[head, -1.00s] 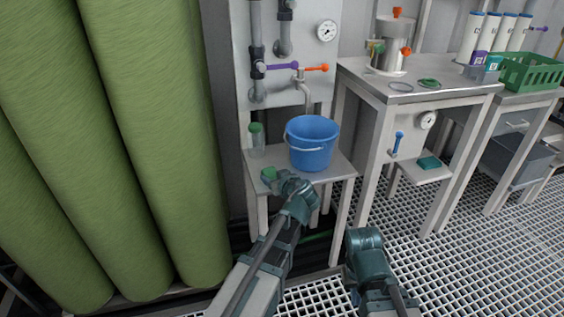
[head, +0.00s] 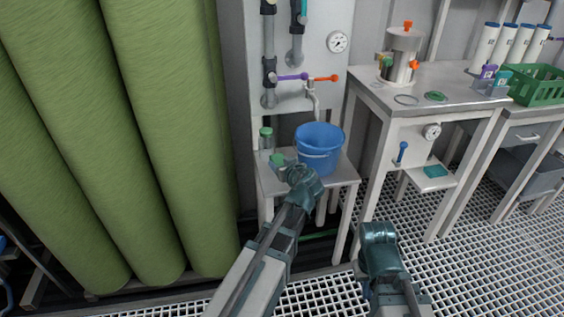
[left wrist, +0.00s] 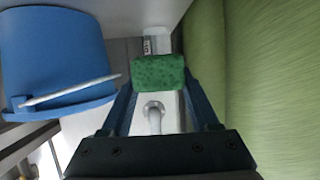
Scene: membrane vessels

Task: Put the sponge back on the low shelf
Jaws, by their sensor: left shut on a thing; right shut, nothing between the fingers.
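The green sponge (left wrist: 158,72) is held between the two blue fingers of my left gripper (left wrist: 158,88) in the left wrist view. In the head view the sponge (head: 277,159) shows at the tip of my left gripper (head: 285,164), over the left part of the low white shelf (head: 343,172) under the tap. I cannot tell whether it touches the shelf. My right gripper (head: 367,290) is low in the head view, away from the shelf and mostly hidden by its own wrist; it is shut and empty.
A blue bucket (head: 320,150) stands on the low shelf to the right of the sponge. Tall green cylinders (head: 150,130) stand to the left. A bench (head: 455,90) stands to the right.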

